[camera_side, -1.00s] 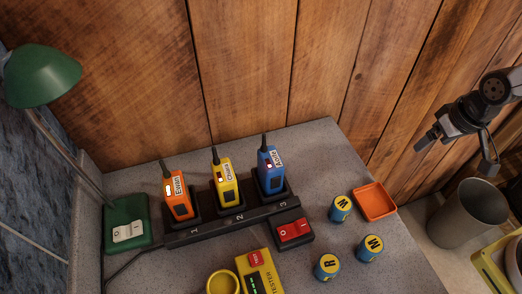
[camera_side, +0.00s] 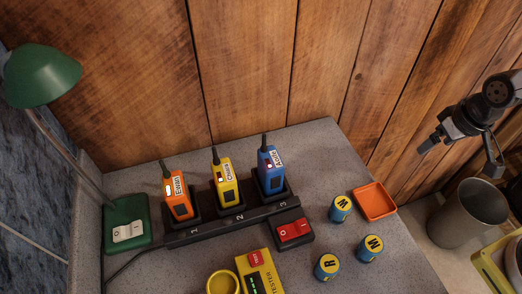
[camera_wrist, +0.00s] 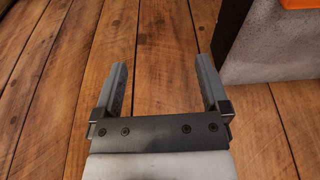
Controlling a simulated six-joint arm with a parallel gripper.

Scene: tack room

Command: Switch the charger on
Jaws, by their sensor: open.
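The charger (camera_side: 228,221) is a long black strip with three numbered slots on the grey counter. It holds an orange radio (camera_side: 178,196), a yellow radio (camera_side: 225,186) and a blue radio (camera_side: 270,172), all upright. A red rocker switch (camera_side: 293,230) marked O and I sits on a black block at the charger's right end. I cannot tell which side is pressed. My gripper (camera_side: 462,150) is open and empty, up at the right, beyond the counter's edge and well apart from the switch. The wrist view shows its two spread fingers (camera_wrist: 160,87) over wooden planks.
A green lamp base (camera_side: 126,222) with a white rocker switch stands at the left. A yellow tester (camera_side: 258,272), a yellow cup (camera_side: 222,282), several blue-and-yellow batteries (camera_side: 340,208) and an orange tray (camera_side: 375,201) lie around the switch. A metal bin (camera_side: 468,214) stands off the counter at the right.

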